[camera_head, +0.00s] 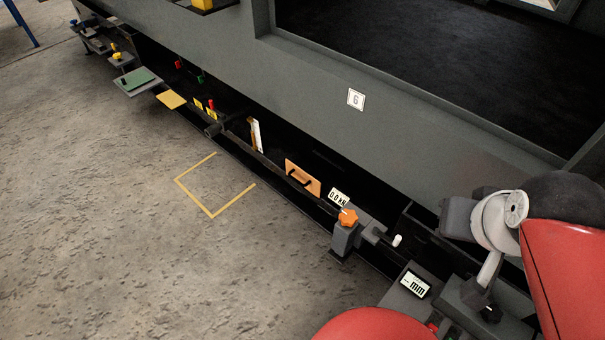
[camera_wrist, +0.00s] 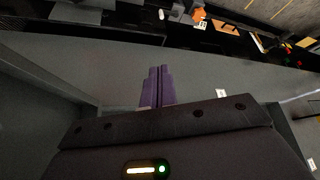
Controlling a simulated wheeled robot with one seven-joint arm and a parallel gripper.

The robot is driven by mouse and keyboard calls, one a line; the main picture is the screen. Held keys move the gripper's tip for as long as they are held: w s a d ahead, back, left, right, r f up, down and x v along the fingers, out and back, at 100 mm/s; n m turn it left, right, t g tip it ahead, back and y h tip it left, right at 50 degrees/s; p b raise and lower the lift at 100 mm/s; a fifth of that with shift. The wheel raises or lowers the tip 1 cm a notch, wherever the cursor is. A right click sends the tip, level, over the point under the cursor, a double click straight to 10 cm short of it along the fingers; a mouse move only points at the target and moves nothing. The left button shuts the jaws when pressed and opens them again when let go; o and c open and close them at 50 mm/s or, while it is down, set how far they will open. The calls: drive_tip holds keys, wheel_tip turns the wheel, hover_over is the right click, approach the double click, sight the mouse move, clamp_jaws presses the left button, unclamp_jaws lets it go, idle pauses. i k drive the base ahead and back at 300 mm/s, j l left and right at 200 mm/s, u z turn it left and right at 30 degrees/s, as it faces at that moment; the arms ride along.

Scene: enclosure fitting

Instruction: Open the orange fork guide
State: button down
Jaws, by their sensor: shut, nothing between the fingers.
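The orange fork guide seems to be the flat orange panel (camera_head: 296,170) with a dark bar handle on the long black rail, right of the middle in the head view. It stands upright or nearly so; I cannot tell whether it is latched. It also shows small at the top of the wrist view, as an orange panel (camera_wrist: 226,29). My gripper (camera_wrist: 159,69) has purple fingers pressed together, with nothing between them. It is over the grey enclosure wall, apart from the panel. I cannot make out the fingers in the head view.
An orange star knob (camera_head: 348,218) and a white-tipped crank (camera_head: 396,240) sit right of the panel. A display marked mm (camera_head: 415,284) is nearer. A yellow plate (camera_head: 171,99) and green plate (camera_head: 137,79) jut out further left. The floor by the yellow outline (camera_head: 212,214) is clear.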

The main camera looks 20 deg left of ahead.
sight(300, 176)
drive_tip(key=j+u, duration=0.1)
drive_tip(key=u, duration=0.4)
drive_tip(key=i+u, duration=0.1)
drive_tip(key=u, duration=0.35)
drive_tip(key=i+j+u, duration=0.1)
drive_tip(key=u, duration=0.4)
drive_tip(key=i+u, duration=0.1)
drive_tip(key=u, duration=0.35)
